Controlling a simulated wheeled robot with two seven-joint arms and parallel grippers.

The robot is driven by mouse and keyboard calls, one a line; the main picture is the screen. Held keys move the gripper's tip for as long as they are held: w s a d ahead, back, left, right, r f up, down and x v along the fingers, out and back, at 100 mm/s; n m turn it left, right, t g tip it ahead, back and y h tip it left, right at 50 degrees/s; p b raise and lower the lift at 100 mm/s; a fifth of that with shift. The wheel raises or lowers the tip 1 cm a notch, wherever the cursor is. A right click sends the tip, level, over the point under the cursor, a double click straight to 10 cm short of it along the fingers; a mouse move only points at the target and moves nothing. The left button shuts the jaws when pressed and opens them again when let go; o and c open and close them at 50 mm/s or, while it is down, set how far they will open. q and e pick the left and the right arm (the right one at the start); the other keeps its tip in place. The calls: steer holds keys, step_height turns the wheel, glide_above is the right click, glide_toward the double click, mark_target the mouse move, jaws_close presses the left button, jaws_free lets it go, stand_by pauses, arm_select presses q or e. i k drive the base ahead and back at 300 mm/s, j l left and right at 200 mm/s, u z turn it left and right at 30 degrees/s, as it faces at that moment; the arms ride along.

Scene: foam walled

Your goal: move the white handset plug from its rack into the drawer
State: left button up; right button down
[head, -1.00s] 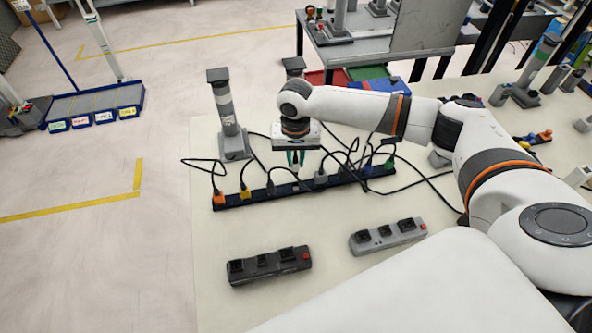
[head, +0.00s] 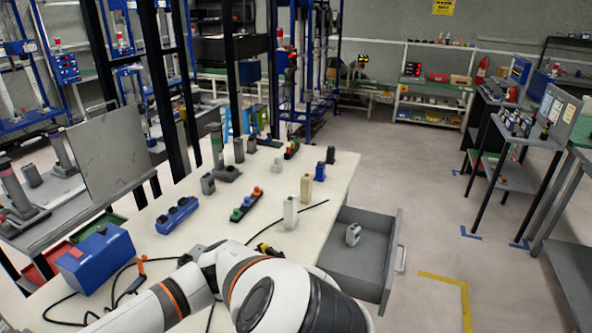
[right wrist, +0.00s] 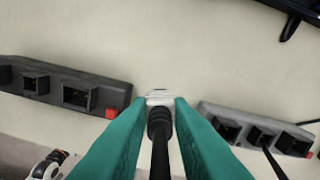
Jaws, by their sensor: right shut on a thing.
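In the right wrist view the teal fingers of my right gripper (right wrist: 157,105) are shut on a white plug (right wrist: 158,96) with a black ribbed sleeve and black cable. The plug is over the pale tabletop, between two power strips. In the head view my right arm crosses the bottom edge; its gripper is out of frame. The grey drawer (head: 393,255) is pulled open at the table's right side. A small light-grey object (head: 352,234) lies inside it. The plug's rack cannot be made out for certain. My left gripper is not in view.
A dark power strip (right wrist: 60,87) lies left of the plug and another strip (right wrist: 258,132) right of it. In the head view a white upright block (head: 290,213), a blue socket block (head: 178,215) and a blue box (head: 100,258) stand on the table. Loose black cables lie nearby.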

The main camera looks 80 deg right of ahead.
mark_target(343, 269)
steer(key=k+l, duration=0.25)
steer(key=k+l+z, duration=0.15)
steer(key=l, duration=0.3)
steer(key=k+l, duration=0.35)
steer(key=k+l+z, duration=0.15)
steer(key=l, duration=0.25)
steer(key=k+l, duration=0.3)
steer(key=i+l+z, duration=0.1)
steer(key=l, duration=1)
steer(key=i+l+z, duration=0.15)
steer(key=l, duration=0.4)
